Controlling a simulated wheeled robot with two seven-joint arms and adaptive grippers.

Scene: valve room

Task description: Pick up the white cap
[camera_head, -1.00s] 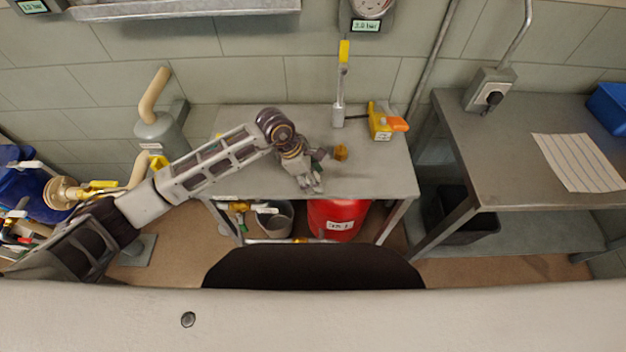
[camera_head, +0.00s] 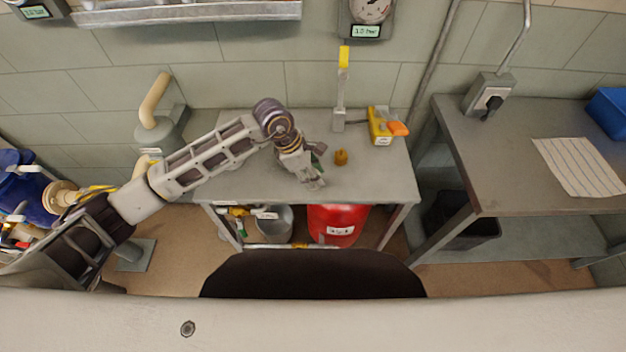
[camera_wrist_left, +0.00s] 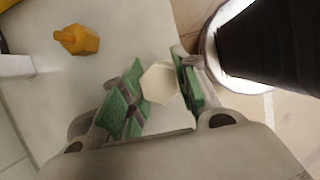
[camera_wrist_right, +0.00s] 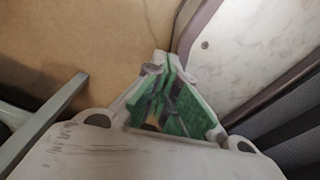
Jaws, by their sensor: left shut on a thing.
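The white cap (camera_wrist_left: 158,83) is a small hexagonal piece, seen in the left wrist view between the green-padded fingers of my left gripper (camera_wrist_left: 153,88). The gripper is shut on it. In the head view my left gripper (camera_head: 318,166) is low over the middle of the grey table (camera_head: 375,185), and the cap cannot be made out there. I cannot tell whether the cap is clear of the tabletop. My right gripper (camera_wrist_right: 165,85) shows only in its own wrist view, with its fingertips together, away from the table.
A yellow-brown cap (camera_head: 341,158) stands just right of the left gripper. Behind it are an upright post with a yellow top (camera_head: 340,90) and a yellow-orange device (camera_head: 383,127). A red container (camera_head: 337,222) is below the table.

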